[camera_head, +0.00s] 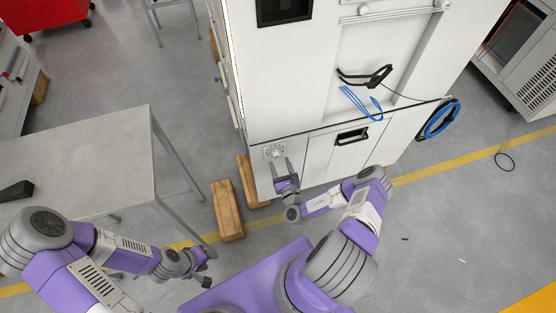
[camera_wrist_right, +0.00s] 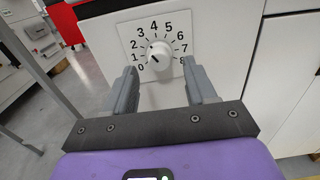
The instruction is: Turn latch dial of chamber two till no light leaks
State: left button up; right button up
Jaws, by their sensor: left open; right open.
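The latch dial is a white knob (camera_wrist_right: 160,57) on a square plate (camera_wrist_right: 127,36) numbered 0 to 8. It sits low on the left of the white chamber (camera_head: 300,100), and its plate also shows in the head view (camera_head: 274,152). A dark mark on the knob seems to face the low numbers; the exact reading is unclear. My right gripper (camera_wrist_right: 160,84) is open, its fingers on either side of the knob's lower front, with no clear contact. In the head view it (camera_head: 284,166) points at the dial. My left gripper (camera_head: 206,274) is open and empty near the floor at lower left.
A thin bright line (camera_head: 231,60) runs along the chamber's left edge. Blue cables (camera_head: 362,104) and a black handle (camera_head: 351,136) are right of the dial. Wooden blocks (camera_head: 227,210) lie near the chamber's foot. A grey table (camera_head: 90,160) stands left.

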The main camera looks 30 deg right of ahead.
aim_at(277, 157)
jog(key=shift+b+x, duration=0.35)
jog(key=shift+x, duration=1.3)
jog(key=shift+c, duration=0.3)
grip_shut()
jog(key=shift+r+m+p, duration=0.1)
jog(key=shift+m+p, duration=0.6)
jog(key=shift+m, duration=0.3)
jog(key=shift+m+p, duration=0.3)
jog(key=shift+m, duration=0.8)
